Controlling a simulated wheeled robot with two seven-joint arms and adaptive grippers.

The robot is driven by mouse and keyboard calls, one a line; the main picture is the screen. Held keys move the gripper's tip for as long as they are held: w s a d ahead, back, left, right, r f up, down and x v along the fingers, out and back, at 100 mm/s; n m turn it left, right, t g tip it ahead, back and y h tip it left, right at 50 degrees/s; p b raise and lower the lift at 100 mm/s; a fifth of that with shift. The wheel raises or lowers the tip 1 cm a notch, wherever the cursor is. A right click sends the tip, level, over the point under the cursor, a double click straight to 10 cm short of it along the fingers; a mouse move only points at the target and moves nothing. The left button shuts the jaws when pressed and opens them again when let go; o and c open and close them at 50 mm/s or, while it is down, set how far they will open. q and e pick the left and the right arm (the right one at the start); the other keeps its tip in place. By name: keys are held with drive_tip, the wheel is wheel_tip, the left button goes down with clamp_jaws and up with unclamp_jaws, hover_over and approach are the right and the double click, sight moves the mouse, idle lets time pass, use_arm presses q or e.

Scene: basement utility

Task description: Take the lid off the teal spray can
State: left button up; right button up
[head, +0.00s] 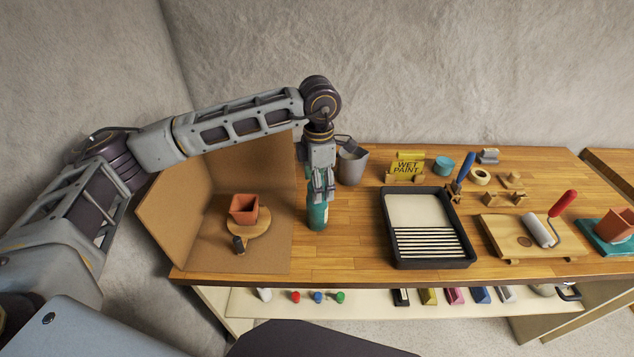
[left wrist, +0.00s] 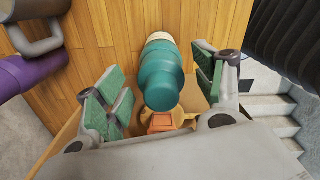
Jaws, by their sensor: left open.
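The teal spray can (head: 316,218) stands upright on the wooden bench, right of a cardboard-brown backdrop. Its upper part is hidden behind my left gripper in the head view. In the left wrist view the can (left wrist: 160,85) shows from above as a rounded teal form with a pale far end. I cannot tell where the lid meets the body. My left gripper (head: 319,192) points straight down over the can. Its green-padded fingers are open, one on each side of the can, with a gap showing on both sides in the wrist view. My right gripper is not in view.
A terracotta pot (head: 243,208) sits on a round wooden board (head: 249,226) to the left. A grey bucket (head: 352,166) stands close behind the can. A black paint tray (head: 395,251) lies to the right, with a yellow sign (head: 405,169) behind it. Bare bench lies between can and tray.

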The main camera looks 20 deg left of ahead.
use_arm(q)
drive_tip(key=shift+f, duration=0.45)
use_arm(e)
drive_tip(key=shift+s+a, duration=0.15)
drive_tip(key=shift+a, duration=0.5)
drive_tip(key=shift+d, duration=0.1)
use_arm(q)
drive_tip(key=shift+c, duration=0.9)
drive_tip(key=c, duration=0.6)
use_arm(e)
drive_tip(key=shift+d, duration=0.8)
